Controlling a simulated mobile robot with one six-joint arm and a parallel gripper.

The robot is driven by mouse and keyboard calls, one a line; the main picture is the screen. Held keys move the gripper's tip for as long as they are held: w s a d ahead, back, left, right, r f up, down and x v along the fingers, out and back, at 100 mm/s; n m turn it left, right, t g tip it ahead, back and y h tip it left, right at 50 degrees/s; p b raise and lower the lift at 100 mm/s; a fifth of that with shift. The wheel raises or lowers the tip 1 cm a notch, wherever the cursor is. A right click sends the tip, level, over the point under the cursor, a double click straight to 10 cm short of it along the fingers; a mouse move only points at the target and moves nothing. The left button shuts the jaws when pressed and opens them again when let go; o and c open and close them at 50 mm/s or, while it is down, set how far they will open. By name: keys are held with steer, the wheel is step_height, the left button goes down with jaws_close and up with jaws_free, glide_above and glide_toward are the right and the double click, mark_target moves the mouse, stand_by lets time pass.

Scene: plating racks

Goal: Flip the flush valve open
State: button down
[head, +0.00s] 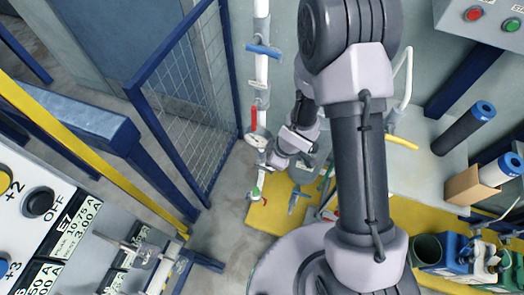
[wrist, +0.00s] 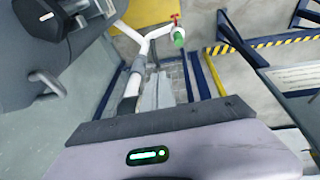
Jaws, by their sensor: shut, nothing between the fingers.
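A white vertical pipe (head: 261,75) carries several valves in the head view. A blue lever (head: 263,50) lies across it near the top, and a red lever (head: 254,118) stands along it just above a round gauge (head: 257,141). A green fitting (head: 256,192) is at the lower end. I cannot tell which is the flush valve; no label is readable. My gripper (head: 277,159) is shut and empty, close beside the lower pipe, below the gauge. Contact cannot be judged. The wrist view shows white pipework with a green end (wrist: 179,38) and a small red part (wrist: 176,18) ahead.
A blue mesh fence (head: 190,110) stands left of the pipe. A control panel (head: 40,215) is at the lower left. Containers (head: 455,252) and rolls (head: 463,128) stand at the right.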

steer(key=b, duration=0.7)
glide_toward(266, 170)
steer(key=s+a+x, duration=0.1)
steer(key=x, duration=0.4)
steer(key=shift+w+d+f, duration=0.35)
steer(key=shift+w+f, duration=0.2)
steer(key=shift+w, duration=0.1)
